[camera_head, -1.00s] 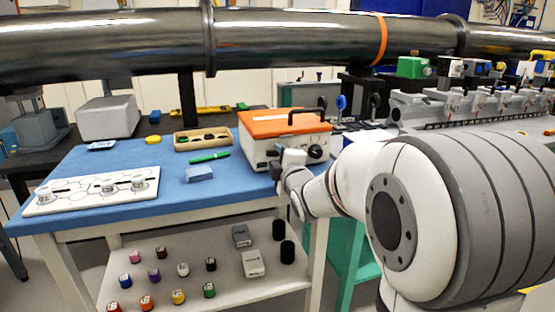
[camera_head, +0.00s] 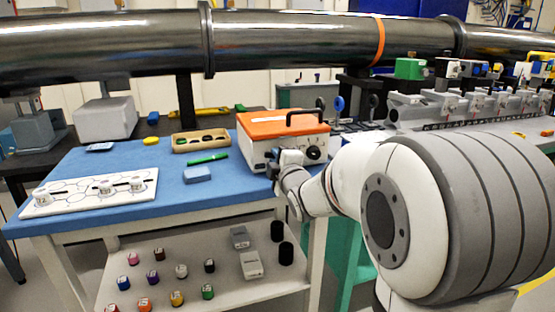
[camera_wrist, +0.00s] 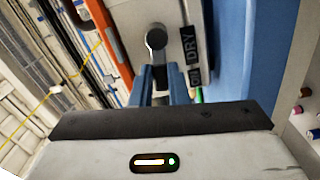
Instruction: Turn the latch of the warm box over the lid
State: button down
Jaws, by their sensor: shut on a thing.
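The warm box (camera_head: 262,156) is white with an orange lid (camera_head: 285,125) and a black handle on top. It stands at the right end of the blue table, lid closed. In the wrist view the orange lid edge (camera_wrist: 108,40) runs along the left of the box front. The latch (camera_wrist: 156,40) is a grey lever with a round end on that front, beside a dark "DRY" label (camera_wrist: 189,42). My gripper (camera_wrist: 164,82) has its blue fingers shut on the lever's lower part, which they partly hide. In the head view my gripper (camera_head: 289,157) covers the latch.
A shelf below carries coloured jars. A large pipe (camera_head: 300,40) crosses behind.

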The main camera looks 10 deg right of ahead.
jog(key=m, duration=0.2)
jog(key=r+m+b, duration=0.1)
jog(key=shift+d+m, duration=0.2)
jog(key=shift+m, duration=0.2)
jog(key=m, duration=0.2)
jog(key=d+r+m, duration=0.1)
jog(key=m, duration=0.1)
jog(key=shift+r+m, duration=0.15)
jog(key=shift+m, duration=0.15)
jog(key=m, duration=0.1)
jog(key=m+p, duration=0.1)
jog(key=d+m+p, duration=0.1)
jog(key=m, duration=0.1)
jog(key=shift+w+r, duration=0.1)
jog(key=shift+r, duration=0.25)
jog(key=shift+d+m+p, duration=0.25)
jog(key=shift+m, duration=0.5)
jog(key=shift+d+m+p, duration=0.25)
jog(key=shift+m, duration=0.5)
jog(key=c, duration=1.4)
grip_release()
